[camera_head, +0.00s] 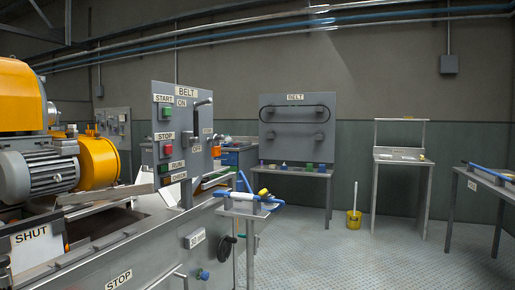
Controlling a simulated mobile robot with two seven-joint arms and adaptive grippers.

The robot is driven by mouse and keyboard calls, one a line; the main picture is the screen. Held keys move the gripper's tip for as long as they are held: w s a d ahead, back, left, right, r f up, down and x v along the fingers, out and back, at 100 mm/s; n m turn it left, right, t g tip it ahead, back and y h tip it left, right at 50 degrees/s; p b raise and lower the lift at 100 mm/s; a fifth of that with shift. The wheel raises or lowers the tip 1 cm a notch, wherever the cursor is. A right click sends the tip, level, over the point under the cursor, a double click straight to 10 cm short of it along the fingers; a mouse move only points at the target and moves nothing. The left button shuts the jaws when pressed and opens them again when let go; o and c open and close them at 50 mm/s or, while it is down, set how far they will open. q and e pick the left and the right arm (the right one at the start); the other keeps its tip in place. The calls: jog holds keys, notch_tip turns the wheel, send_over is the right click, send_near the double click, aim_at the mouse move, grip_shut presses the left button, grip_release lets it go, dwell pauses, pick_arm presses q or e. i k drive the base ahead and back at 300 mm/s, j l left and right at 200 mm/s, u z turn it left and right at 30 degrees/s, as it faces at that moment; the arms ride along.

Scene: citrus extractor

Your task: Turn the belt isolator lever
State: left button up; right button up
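The grey belt control panel (170,119) stands upright on the machine left of centre, with a BELT label (186,91) at its top. The panel also has a green START button (166,112) and a red STOP button (166,150). Neither of my grippers is in view, and nothing is seen touching the lever.
The machine with an orange housing (98,162) and grey motor (42,174) fills the left. A small stand (240,210) with blue and white items is right of the panel. A dark handwheel (226,247) juts from the machine front. The floor (370,255) at right is mostly clear.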

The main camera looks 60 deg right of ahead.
aim_at(195, 139)
jog(key=z, duration=1.45)
jog(key=i+l, duration=0.15)
jog(key=l+z, duration=0.05)
